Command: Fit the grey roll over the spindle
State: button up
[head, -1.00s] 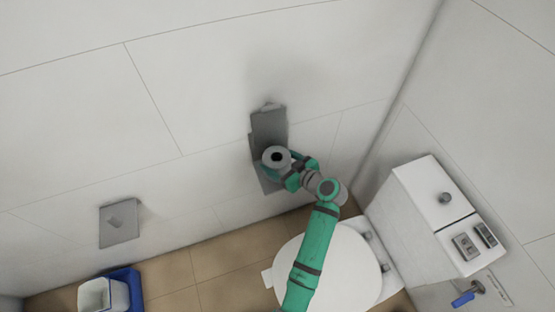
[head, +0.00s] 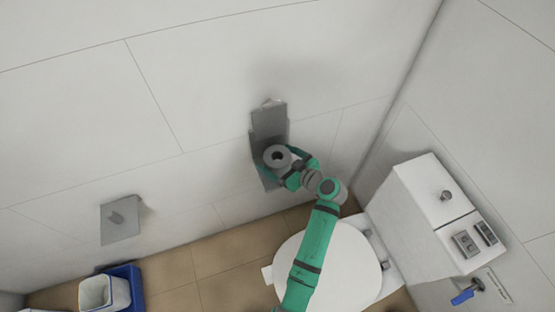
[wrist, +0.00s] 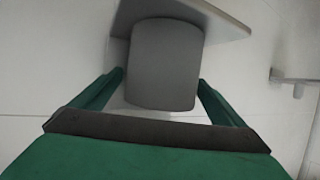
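The grey roll (head: 277,157) stands upright at the grey wall holder (head: 268,120), its dark round hole facing up in the head view. In the wrist view the roll (wrist: 165,65) shows its curved side, with the holder's plate (wrist: 225,20) behind it. My gripper (head: 287,168) is around the roll, one green finger on each side. In the wrist view my gripper (wrist: 160,85) is open, with a narrow gap at the left finger; the right finger looks very close to the roll. No spindle shows clearly at this holder; the hole's inside is too dark to tell.
A second grey wall plate with a short peg (head: 117,217) is at the left. A white toilet (head: 345,265) and its tank (head: 425,200) stand to the right, under and beside my arm. A blue-and-white bin (head: 105,290) is at lower left.

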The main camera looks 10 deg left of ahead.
jog(key=v, duration=1.1)
jog(key=shift+w, duration=0.1)
jog(key=shift+f, duration=0.1)
dwell(0.5)
jog(key=s+d+f+m+t+h, duration=0.2)
jog(key=s+f+m+h, duration=0.3)
jog(key=s, duration=0.4)
jog(key=s+d+f+m+t+h, duration=0.1)
jog(key=s+d+f+m+h, duration=0.2)
jog(key=s+f, duration=0.5)
jog(key=s+r+m+t+h, duration=0.3)
jog(key=s+r+t, duration=0.1)
jog(key=s+r, duration=1.4)
jog(key=shift+s+a+r+t, duration=0.3)
jog(key=shift+s+t, duration=0.1)
jog(key=shift+s, duration=0.1)
